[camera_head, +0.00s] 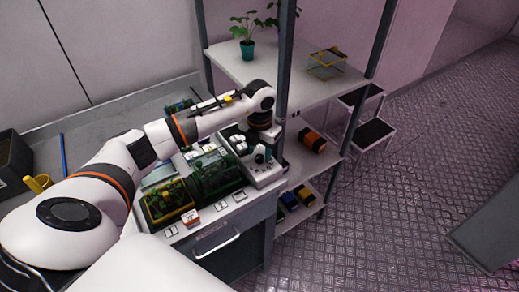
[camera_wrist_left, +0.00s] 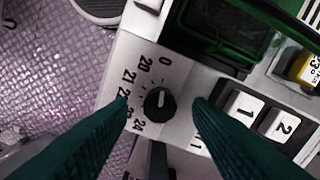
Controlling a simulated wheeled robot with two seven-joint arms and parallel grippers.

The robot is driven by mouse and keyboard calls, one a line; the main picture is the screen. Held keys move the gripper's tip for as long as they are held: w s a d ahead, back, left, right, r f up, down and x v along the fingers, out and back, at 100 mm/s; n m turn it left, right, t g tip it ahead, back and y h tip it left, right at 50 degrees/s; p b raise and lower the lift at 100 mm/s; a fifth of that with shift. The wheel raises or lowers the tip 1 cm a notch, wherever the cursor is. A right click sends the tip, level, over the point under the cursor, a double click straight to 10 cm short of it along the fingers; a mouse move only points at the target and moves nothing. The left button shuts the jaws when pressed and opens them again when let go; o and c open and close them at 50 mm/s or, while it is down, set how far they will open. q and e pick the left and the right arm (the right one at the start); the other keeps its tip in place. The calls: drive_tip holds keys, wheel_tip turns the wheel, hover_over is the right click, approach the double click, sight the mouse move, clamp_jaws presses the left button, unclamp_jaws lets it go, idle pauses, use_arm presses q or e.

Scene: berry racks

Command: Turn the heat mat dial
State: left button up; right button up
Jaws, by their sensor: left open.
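The heat mat dial (camera_wrist_left: 158,103) is a round black knob on a white panel (camera_wrist_left: 185,68) marked 0 and 20 to 24. Its pale pointer line seems to face up the picture, towards the 0. My left gripper (camera_wrist_left: 160,101) is open, with one dark green finger on each side of the knob. I cannot tell whether either finger touches it. In the head view my left gripper (camera_head: 259,152) points down over the white panel (camera_head: 268,179) at the bench's right end and hides the dial. My right gripper is not in view.
A shelf rack (camera_head: 300,85) with a grey post stands close behind the left gripper. A yellow mug (camera_head: 38,183) is far left. Open floor lies right.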

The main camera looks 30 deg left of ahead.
use_arm(q)
drive_tip(key=shift+f, duration=0.65)
drive_tip(key=c, duration=1)
drive_tip(key=shift+n, duration=1.1)
drive_tip(key=shift+n+b, duration=0.35)
drive_tip(key=shift+n, duration=1.45)
